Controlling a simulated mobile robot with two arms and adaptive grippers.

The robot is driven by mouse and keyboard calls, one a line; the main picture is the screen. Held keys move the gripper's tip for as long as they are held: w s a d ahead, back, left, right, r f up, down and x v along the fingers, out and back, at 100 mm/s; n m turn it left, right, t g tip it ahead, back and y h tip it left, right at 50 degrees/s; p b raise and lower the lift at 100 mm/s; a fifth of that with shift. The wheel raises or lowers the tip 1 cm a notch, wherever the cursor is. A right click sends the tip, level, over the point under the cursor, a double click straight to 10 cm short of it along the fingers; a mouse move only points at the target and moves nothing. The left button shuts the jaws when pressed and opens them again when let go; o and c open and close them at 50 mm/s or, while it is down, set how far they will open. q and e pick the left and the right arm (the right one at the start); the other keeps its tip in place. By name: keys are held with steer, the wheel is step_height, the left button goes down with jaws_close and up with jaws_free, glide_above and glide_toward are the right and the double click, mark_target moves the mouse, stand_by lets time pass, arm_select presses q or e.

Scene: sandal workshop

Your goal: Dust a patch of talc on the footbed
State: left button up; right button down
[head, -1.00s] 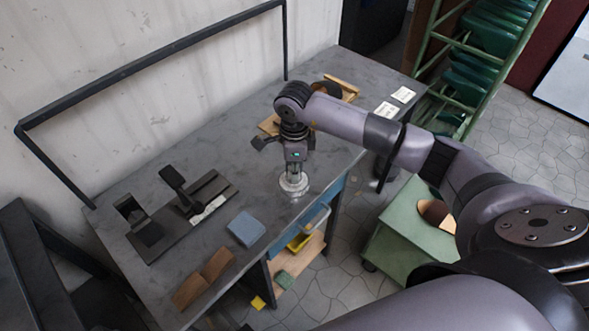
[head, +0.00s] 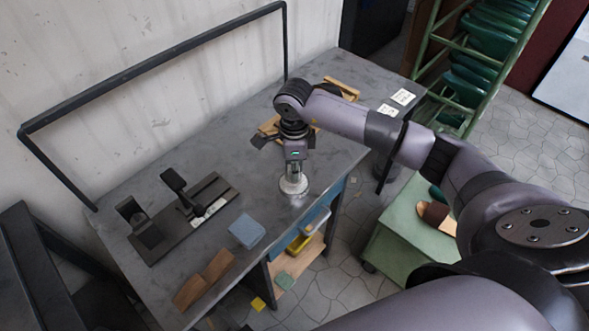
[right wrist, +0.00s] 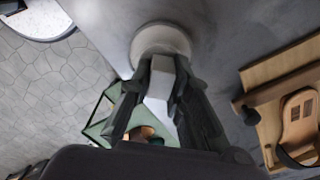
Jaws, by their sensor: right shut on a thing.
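My right gripper (head: 294,180) points down over the bench, its fingers shut on a pale grey, block-like handle (right wrist: 162,78). Below the fingertips is a round whitish piece (right wrist: 160,40), which also shows in the head view (head: 295,190) at the bench's front edge. I cannot tell whether handle and round piece are one thing, or whether it touches the bench. A tan footbed (right wrist: 299,118) with a dark strap lies on a wooden board at the right of the right wrist view. In the head view my arm partly hides that board (head: 343,88). My left gripper is out of view.
The grey bench (head: 225,150) has clear room left of my gripper. Paper labels (head: 403,97) lie at the right.

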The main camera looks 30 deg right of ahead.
steer(key=shift+r+p, duration=1.35)
steer(key=shift+r, duration=1.3)
